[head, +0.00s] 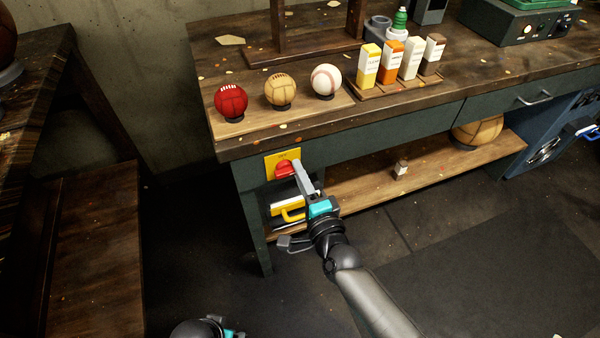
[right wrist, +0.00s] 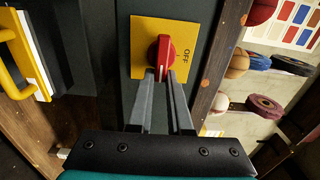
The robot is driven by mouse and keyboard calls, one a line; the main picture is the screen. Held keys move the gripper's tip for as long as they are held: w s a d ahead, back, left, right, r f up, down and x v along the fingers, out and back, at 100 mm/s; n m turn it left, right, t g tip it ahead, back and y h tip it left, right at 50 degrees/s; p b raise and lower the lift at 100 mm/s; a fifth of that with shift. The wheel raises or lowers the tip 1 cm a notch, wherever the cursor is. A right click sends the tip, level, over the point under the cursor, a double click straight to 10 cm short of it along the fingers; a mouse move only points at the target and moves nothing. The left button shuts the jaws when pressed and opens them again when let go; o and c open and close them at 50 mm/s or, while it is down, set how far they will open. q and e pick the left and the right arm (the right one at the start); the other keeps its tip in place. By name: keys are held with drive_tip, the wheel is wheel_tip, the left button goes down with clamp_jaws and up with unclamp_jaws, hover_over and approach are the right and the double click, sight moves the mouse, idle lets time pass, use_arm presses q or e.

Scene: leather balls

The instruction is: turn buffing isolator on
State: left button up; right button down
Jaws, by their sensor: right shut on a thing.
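The buffing isolator is a red rotary knob (head: 284,168) on a yellow plate (head: 270,164), fixed to the front left of the dark green bench. In the right wrist view the red knob (right wrist: 163,48) stands on the yellow plate (right wrist: 205,40), with the word OFF beside it. A white line shows on the knob between the fingers. My right gripper (head: 298,175) is shut on the knob, its two fingertips (right wrist: 160,74) on either side of it. My left gripper (head: 212,330) shows only partly at the bottom edge; its fingers cannot be made out.
A yellow-handled item (head: 291,211) sits close below the isolator, beside my right gripper. Three balls, red (head: 231,101), tan (head: 280,90) and white (head: 326,80), stand on the bench top (head: 222,133). Several small boxes stand farther right. The floor (head: 190,260) left of the bench is clear.

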use_arm(q)
drive_tip(key=shift+w+r, duration=0.1)
drive_tip(key=shift+r, duration=0.1)
use_arm(e)
drive_tip(key=shift+s+a+f, duration=0.2)
drive_tip(key=shift+a+f, duration=0.05)
drive_tip(key=shift+a, duration=0.1)
drive_tip(key=shift+y, duration=0.3)
drive_tip(key=c, duration=0.8)
unclamp_jaws()
drive_tip(key=shift+a+r, duration=0.1)
drive_tip(key=shift+c, duration=0.2)
drive_tip(key=shift+w, duration=0.1)
drive_tip(key=shift+d+r, duration=0.1)
drive_tip(key=shift+d, duration=0.1)
use_arm(q)
drive_tip(key=s+a+f+p, duration=0.3)
drive_tip(key=f, duration=0.3)
drive_tip(key=shift+s, duration=0.25)
use_arm(e)
drive_tip(key=v, duration=1.5)
use_arm(q)
drive_tip(key=shift+o, duration=0.3)
use_arm(e)
drive_tip(key=shift+a+r, duration=0.1)
